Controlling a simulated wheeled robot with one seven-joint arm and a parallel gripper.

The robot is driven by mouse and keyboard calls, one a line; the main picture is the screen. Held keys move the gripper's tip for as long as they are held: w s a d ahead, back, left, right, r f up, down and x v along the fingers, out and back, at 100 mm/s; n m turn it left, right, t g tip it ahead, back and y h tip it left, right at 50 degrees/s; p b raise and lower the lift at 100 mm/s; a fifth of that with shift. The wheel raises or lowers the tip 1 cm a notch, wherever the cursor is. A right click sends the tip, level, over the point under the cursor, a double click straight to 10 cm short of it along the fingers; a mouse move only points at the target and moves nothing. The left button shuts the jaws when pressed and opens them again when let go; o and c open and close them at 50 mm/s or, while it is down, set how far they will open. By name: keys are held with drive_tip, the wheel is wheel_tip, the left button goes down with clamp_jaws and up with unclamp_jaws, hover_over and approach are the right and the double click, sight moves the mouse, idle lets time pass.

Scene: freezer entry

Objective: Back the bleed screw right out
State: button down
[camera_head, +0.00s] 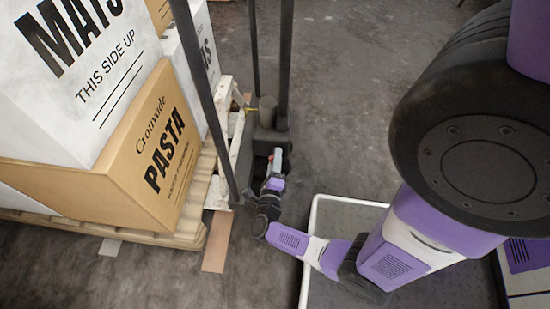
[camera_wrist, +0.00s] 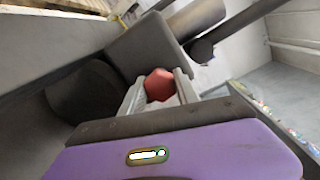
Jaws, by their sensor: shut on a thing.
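The bleed screw (camera_wrist: 160,85) shows as a red, faceted head in the wrist view. It sits against a dark grey block (camera_wrist: 140,46), and whether its thread is still in the block is hidden. My gripper (camera_wrist: 160,90) has one pale finger on each side of the red head and is shut on it. In the head view my gripper (camera_head: 277,158) reaches in low at the foot of the dark grey pump unit (camera_head: 268,130). The screw is too small to make out there.
Dark upright posts (camera_head: 286,60) rise around the pump unit. A wooden pallet (camera_head: 225,140) with a pasta carton (camera_head: 150,150) and white cartons stands close on the left. Open concrete floor (camera_head: 350,60) lies behind and to the right.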

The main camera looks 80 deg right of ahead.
drive_tip(key=n+p, duration=0.1)
drive_tip(key=n, duration=0.6)
drive_tip(key=shift+d+p, duration=0.1)
drive_tip(key=shift+p, duration=0.25)
drive_tip(key=n+p, duration=0.1)
drive_tip(key=n, duration=0.2)
drive_tip(key=shift+n, duration=0.4)
drive_tip(key=n+p, duration=0.1)
drive_tip(key=n, duration=0.3)
drive_tip(key=shift+n, duration=0.3)
drive_tip(key=n, duration=0.3)
drive_tip(key=shift+n+p, duration=0.3)
drive_tip(key=shift+p, duration=0.05)
drive_tip(key=n, duration=0.3)
drive_tip(key=shift+n+p, duration=0.3)
drive_tip(key=shift+p, duration=0.1)
drive_tip(key=n, duration=0.3)
drive_tip(key=shift+r+n+p, duration=0.1)
drive_tip(key=shift+n+p, duration=0.2)
drive_tip(key=shift+p, duration=0.05)
drive_tip(key=n, duration=0.3)
drive_tip(key=shift+n+p, duration=0.4)
drive_tip(key=n, duration=0.5)
drive_tip(key=shift+p, duration=0.35)
drive_tip(key=n, duration=0.6)
drive_tip(key=shift+n, duration=0.3)
drive_tip(key=n, duration=0.6)
drive_tip(key=shift+w, duration=0.1)
drive_tip(key=n, duration=0.5)
drive_tip(key=shift+n, duration=0.3)
